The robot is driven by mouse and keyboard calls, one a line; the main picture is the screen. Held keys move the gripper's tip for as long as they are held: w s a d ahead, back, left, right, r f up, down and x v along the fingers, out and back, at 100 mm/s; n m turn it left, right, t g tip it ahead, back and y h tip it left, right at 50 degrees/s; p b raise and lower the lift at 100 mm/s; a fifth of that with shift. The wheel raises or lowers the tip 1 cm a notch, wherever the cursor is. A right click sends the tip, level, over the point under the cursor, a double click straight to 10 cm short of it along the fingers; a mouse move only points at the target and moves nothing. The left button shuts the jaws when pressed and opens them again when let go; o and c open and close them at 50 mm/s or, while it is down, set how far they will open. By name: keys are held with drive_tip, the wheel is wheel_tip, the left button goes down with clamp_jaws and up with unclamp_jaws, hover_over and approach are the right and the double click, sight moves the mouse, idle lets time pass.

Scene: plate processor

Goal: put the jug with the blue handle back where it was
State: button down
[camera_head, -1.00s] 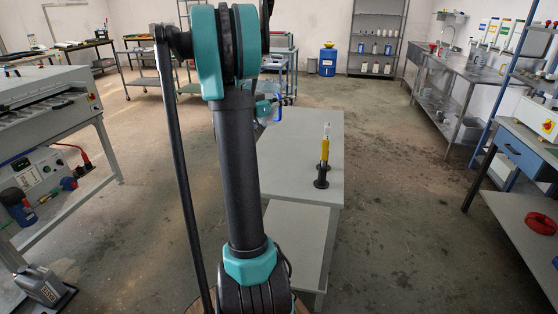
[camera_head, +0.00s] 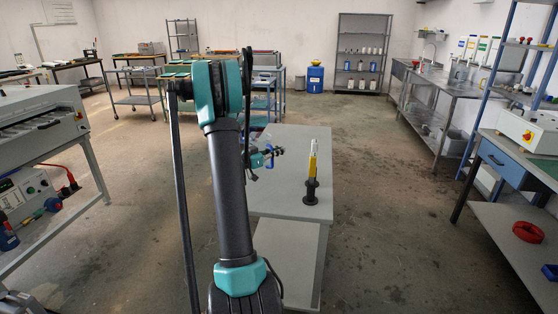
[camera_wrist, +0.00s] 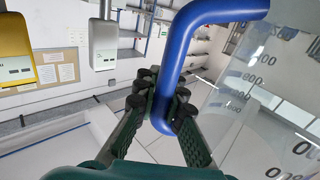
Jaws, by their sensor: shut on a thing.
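The jug is a clear, see-through vessel (camera_wrist: 275,85) with dark graduation marks and a thick blue handle (camera_wrist: 185,50). It fills the right of the wrist view. My gripper (camera_wrist: 163,100) is shut on the lower part of the handle, with dark fingers on both sides of it. In the head view my gripper (camera_head: 275,153) shows just right of my arm, over or near the grey bench (camera_head: 290,195). My arm hides much of the jug, and I cannot tell whether the jug touches the bench.
A yellow-and-black upright tool (camera_head: 312,170) stands near the bench's right edge. A steel sink counter (camera_head: 440,95) and a blue-framed workbench (camera_head: 510,165) are at right. A grey machine (camera_head: 40,115) is at left. Open floor lies right of the bench.

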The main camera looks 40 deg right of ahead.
drive_tip(key=shift+f, duration=2.1)
drive_tip(key=c, duration=1.6)
unclamp_jaws()
drive_tip(key=a, duration=1.2)
drive_tip(key=s+a+f+n+t+y, duration=0.1)
drive_tip(key=s+a+f+n+y, duration=0.1)
drive_tip(key=s+a+n+y, duration=0.4)
drive_tip(key=s+a+f+n+t+y, duration=0.2)
drive_tip(key=s+a+n+y, duration=0.4)
drive_tip(key=a, duration=1.1)
drive_tip(key=s+a+f+n+t+y, duration=0.2)
drive_tip(key=s+a+f+n+y, duration=0.2)
drive_tip(key=a, duration=0.8)
drive_tip(key=shift+s+a+f+n+y, duration=0.15)
drive_tip(key=shift+s+n+y, duration=0.35)
drive_tip(key=shift+s+n, duration=0.25)
drive_tip(key=shift+s+a+f+n+y, duration=0.1)
drive_tip(key=shift+s+n+y, duration=0.45)
drive_tip(key=shift+s, duration=0.3)
